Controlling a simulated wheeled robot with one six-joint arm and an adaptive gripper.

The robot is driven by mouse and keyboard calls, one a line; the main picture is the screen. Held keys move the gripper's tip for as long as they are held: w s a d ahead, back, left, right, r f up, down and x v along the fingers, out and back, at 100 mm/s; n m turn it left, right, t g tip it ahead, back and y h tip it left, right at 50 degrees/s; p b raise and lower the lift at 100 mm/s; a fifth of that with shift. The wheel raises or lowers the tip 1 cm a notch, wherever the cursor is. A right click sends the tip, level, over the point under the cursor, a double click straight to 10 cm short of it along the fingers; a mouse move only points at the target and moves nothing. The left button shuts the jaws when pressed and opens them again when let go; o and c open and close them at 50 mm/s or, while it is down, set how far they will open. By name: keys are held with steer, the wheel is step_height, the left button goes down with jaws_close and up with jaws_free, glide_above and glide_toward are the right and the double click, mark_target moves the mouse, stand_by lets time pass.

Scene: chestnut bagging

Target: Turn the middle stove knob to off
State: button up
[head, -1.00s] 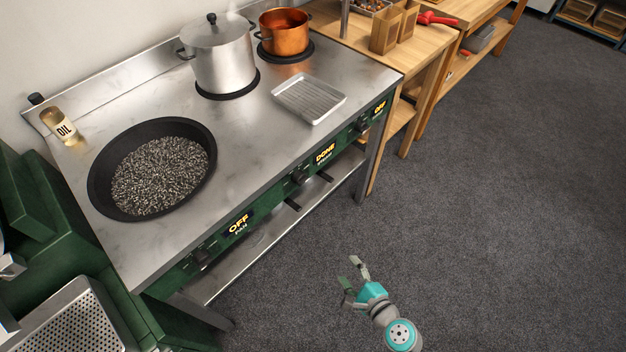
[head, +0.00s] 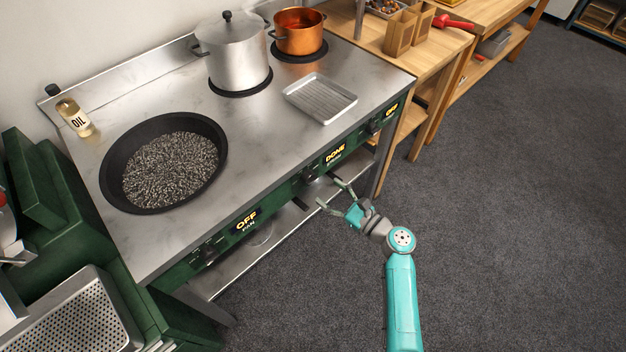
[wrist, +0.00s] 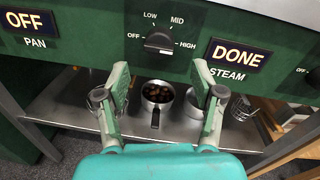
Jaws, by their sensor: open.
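The middle knob is a black dial on the green front panel of the stove; it shows in the wrist view (wrist: 159,41) and in the head view (head: 309,174). Its dial is marked OFF, LOW, MID and HIGH, and the lit display beside it reads DONE, STEAM (wrist: 238,55). I cannot tell exactly which mark the knob points at. My gripper (head: 328,192) is open and empty in front of the panel, near this knob. In the wrist view its two fingers (wrist: 160,78) stand wide apart, below and either side of the knob, not touching it.
The left display (head: 246,220) reads OFF, PAN, and the right display (head: 391,110) reads OFF. A lower shelf (wrist: 65,107) under the panel holds a handled cup of chestnuts (wrist: 157,95). A pan (head: 112,192), a lidded pot (head: 238,58) and a tray (head: 320,98) sit on top.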

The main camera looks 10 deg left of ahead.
mark_target(314, 181)
steer(key=x, duration=0.7)
steer(key=c, duration=1.1)
